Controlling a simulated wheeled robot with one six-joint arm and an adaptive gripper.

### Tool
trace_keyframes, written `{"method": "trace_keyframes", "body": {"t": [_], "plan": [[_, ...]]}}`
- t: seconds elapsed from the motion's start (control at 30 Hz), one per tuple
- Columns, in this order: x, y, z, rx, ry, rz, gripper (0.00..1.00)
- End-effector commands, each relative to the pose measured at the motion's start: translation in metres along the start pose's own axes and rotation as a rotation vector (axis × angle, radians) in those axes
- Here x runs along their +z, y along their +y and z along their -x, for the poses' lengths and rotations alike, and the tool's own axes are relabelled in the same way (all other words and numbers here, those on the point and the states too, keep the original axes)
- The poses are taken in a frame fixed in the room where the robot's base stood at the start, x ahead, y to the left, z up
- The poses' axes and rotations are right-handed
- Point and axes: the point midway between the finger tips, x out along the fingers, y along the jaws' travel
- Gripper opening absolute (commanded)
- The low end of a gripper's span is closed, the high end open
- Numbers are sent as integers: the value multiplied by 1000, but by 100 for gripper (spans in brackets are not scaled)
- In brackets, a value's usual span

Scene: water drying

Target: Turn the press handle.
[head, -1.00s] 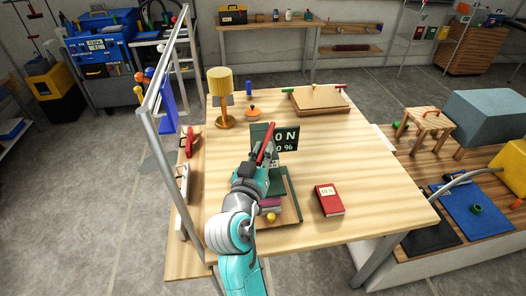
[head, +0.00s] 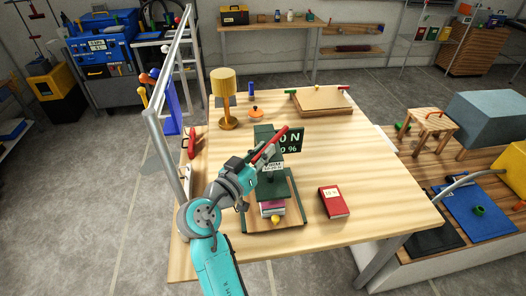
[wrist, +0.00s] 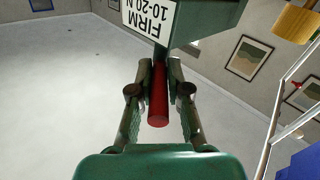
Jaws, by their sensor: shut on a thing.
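The press (head: 266,190) is a dark green frame on a wooden base at the front of the table, with pink items and a yellow knob low in it. Its red handle (head: 277,138) slants up to the right near the press top. My gripper (head: 258,162) is at the handle's lower left part. In the wrist view, the fingers of my gripper (wrist: 160,65) are shut on the red handle (wrist: 158,100), one on each side. The press's label (wrist: 150,18) reads "FIRM 10-20 N". A green sign (head: 291,140) by the press is partly hidden by the handle.
A red book (head: 333,202) lies right of the press. A yellow lamp (head: 223,90) and an orange-lidded dish (head: 256,114) stand behind it. A metal rack (head: 172,90) runs along the left table edge. A wooden board (head: 318,105) lies at the back. The table's right part is clear.

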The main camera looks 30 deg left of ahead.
Motion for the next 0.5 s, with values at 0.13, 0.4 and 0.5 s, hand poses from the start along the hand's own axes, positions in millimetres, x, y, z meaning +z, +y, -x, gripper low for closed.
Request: {"method": "trace_keyframes", "body": {"t": [0.13,0.4,0.5], "plan": [[2,-1,-1,-2,-3,2,0],[1,0,0,-2,-2,2,41],[1,0,0,-2,-2,1,41]]}}
